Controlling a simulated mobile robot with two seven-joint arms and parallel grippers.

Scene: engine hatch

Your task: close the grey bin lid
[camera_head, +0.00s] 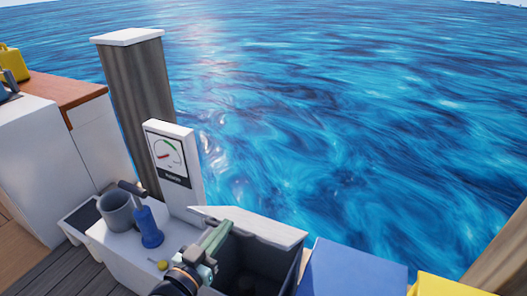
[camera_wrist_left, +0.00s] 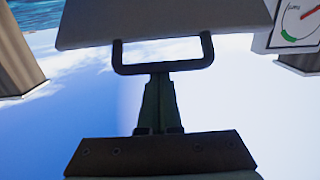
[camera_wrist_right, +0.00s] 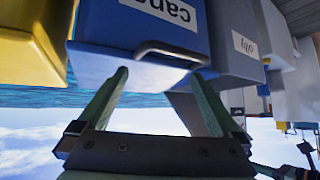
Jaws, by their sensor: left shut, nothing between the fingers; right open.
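The grey bin (camera_head: 255,265) stands open in the head view, with its dark inside showing. Its pale lid (camera_head: 255,225) is raised at the back of the opening. In the left wrist view the lid (camera_wrist_left: 165,22) is at the top, with a dark bar handle (camera_wrist_left: 162,68) on its lower edge. My left gripper (camera_head: 222,230) is shut and empty, over the left side of the bin. Its fingertips (camera_wrist_left: 160,78) meet the handle bar in the picture; contact is unclear. The grey bin's labelled front (camera_wrist_right: 232,45) shows in the right wrist view. My right gripper (camera_wrist_right: 165,85) is open and empty.
A blue bin (camera_head: 352,270) and a yellow bin (camera_head: 450,287) stand to the right. The blue bin's handle (camera_wrist_right: 172,52) is near my right fingers. A mug (camera_head: 117,212), blue bottle (camera_head: 148,228) and gauge panel (camera_head: 178,175) are at left. Open water lies behind.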

